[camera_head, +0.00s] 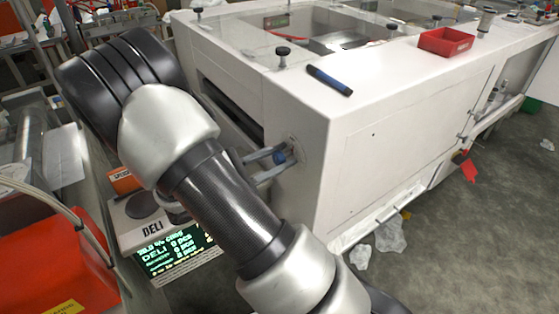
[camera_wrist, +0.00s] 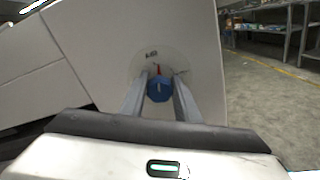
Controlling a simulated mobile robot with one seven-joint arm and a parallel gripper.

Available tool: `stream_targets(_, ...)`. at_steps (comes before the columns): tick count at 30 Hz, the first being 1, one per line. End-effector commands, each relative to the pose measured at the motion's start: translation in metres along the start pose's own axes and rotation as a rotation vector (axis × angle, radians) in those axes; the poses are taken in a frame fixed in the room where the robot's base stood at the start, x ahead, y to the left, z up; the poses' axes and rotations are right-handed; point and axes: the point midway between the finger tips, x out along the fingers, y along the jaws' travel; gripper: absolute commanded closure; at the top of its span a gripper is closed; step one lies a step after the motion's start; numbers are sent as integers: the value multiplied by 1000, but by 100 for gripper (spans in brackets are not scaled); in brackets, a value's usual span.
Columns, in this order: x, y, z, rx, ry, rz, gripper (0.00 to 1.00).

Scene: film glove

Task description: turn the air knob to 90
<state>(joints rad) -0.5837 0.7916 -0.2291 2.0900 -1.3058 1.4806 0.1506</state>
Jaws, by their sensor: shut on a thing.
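The air knob (camera_wrist: 159,90) is blue with a red pointer mark on a pale round dial on the white machine's side panel. In the wrist view the red mark points up and slightly left. My gripper (camera_wrist: 160,88) has one finger on each side of the knob and is shut on it. In the head view the knob (camera_head: 280,157) shows small between the fingertips of my gripper (camera_head: 284,155), near the machine's front left corner. The dial's scale numbers are too small to read.
The white machine (camera_head: 375,125) fills the middle and right. A red tray (camera_head: 445,41) and a dark blue marker (camera_head: 329,81) lie on top. A DELI scale (camera_head: 165,240) with a lit display and an orange-red box (camera_head: 55,262) stand at lower left, near my arm.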

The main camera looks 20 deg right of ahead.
Motion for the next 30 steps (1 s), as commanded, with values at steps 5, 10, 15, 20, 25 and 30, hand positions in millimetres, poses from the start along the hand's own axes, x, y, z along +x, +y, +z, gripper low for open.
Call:
stream_targets(5,-1,-2,-4,165,2,1,93)
stream_targets(10,-1,-3,-4,328,2,0,93)
stream_targets(15,0,-4,-4,490,1,0,93)
stream_targets(20,0,-4,-5,642,2,0,93)
stream_targets(25,0,-5,-6,803,2,-1,93)
stream_targets(30,-1,-6,-7,961,2,-1,93)
